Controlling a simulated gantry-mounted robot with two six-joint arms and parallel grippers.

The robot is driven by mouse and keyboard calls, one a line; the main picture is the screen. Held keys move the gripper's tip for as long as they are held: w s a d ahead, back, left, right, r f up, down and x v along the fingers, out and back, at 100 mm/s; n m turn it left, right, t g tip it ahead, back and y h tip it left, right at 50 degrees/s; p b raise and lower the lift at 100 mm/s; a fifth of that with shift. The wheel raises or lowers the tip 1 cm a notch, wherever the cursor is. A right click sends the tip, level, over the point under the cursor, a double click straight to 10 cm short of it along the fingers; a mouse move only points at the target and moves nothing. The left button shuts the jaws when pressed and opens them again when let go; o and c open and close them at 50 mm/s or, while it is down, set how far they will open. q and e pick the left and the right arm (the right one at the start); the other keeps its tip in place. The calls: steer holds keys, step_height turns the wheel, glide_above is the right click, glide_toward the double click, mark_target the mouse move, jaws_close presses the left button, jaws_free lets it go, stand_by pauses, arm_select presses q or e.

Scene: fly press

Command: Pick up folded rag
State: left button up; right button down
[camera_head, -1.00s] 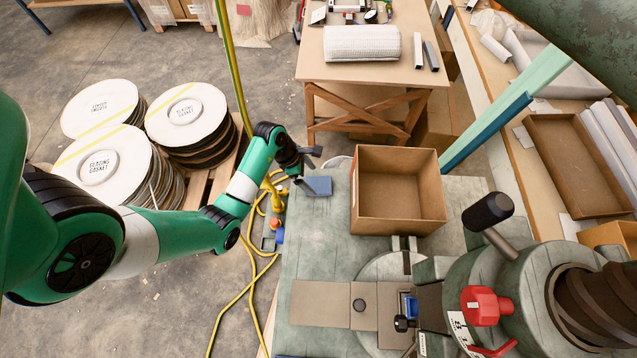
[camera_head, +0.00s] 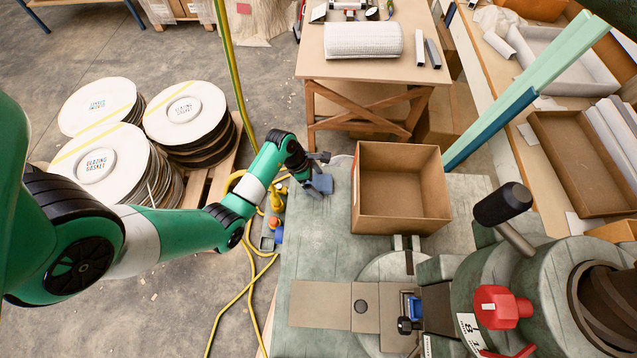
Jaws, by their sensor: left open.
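The folded rag (camera_head: 319,185) is a small blue-grey cloth at the far left corner of the grey-green press table, left of the cardboard box. My left gripper (camera_head: 317,170) is open and right at the rag, partly covering it in this view. Whether the fingers straddle or touch the rag is too small to tell. My right gripper is not in view.
An open cardboard box (camera_head: 400,190) stands just right of the rag. The fly press (camera_head: 530,285) with its black-knobbed lever (camera_head: 502,204) fills the right front. A yellow cable (camera_head: 248,262) runs along the floor beside the table. The table's left front surface (camera_head: 310,255) is clear.

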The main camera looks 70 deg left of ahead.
mark_target(324, 183)
arm_select(q)
steer(key=shift+f, duration=0.1)
steer(key=c, duration=1.2)
step_height(324, 183, up, 5)
steer(key=shift+f+p, duration=0.2)
steer(key=shift+p, duration=0.85)
steer(key=s+d+r+p, duration=0.1)
steer(key=s+d+r, duration=0.1)
steer(key=d+r, duration=0.1)
steer(key=s+d+r+p, duration=0.2)
steer(key=s+d+r, duration=0.1)
steer(key=d, duration=0.2)
steer(key=s+d+r+p, duration=0.2)
steer(key=d+r, duration=0.1)
steer(key=d, duration=0.1)
steer(key=shift+s, duration=0.15)
